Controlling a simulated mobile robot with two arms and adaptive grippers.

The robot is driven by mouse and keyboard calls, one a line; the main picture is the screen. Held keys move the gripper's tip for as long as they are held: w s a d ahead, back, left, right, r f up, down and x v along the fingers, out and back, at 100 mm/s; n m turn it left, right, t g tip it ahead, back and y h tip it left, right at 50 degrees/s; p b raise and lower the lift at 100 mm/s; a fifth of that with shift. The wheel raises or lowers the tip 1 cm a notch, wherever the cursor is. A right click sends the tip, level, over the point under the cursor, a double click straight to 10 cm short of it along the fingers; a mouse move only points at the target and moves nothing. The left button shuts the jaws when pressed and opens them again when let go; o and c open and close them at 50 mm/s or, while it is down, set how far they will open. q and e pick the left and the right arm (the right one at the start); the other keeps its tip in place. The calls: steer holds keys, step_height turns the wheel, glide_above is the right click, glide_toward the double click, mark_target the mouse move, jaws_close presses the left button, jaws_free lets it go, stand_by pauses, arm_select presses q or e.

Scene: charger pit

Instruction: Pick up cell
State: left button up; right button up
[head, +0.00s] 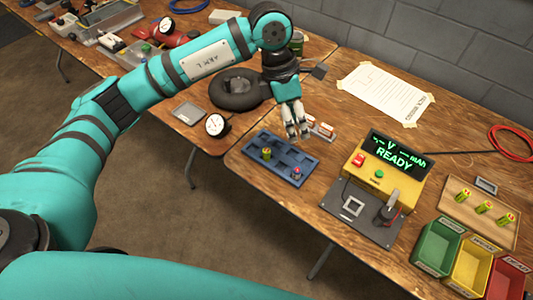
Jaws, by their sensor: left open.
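A yellow-green cell (267,153) stands in the left part of a blue tray (262,171) on the wooden table. A second, pinkish-topped cell (297,173) is near the tray's right front corner. Several yellow-green cells (484,207) stand on a wooden board (457,213) at the right. My left gripper (298,134) points down, open and with nothing seen in it, over or just behind the tray's back right side. Its exact height above the tray is unclear. My right gripper is out of view.
A yellow charger box (374,172) reading "READY" stands right of the tray, with a grey plate and lever in front. Green (434,249), yellow (468,268) and red bins are at the lower right. Small orange-white items (325,130) lie beside my gripper. A paper sheet (387,93) lies behind.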

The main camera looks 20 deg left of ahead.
arm_select(q)
steer(key=w+a+r+y, duration=0.1)
steer(key=w+a+y, duration=0.15)
steer(key=a, duration=0.45)
steer(key=p, duration=0.2)
glide_above(267, 150)
steer(key=shift+n+t+y, duration=0.3)
steer(key=shift+y, duration=0.15)
step_height(267, 150, down, 11)
steer(key=shift+w+a+r, duration=0.1)
steer(key=shift+a, duration=0.05)
step_height(267, 150, down, 5)
steer(key=shift+f+p, duration=0.15)
steer(key=shift+p, duration=0.4)
steer(key=shift+f, duration=0.25)
jaws_close()
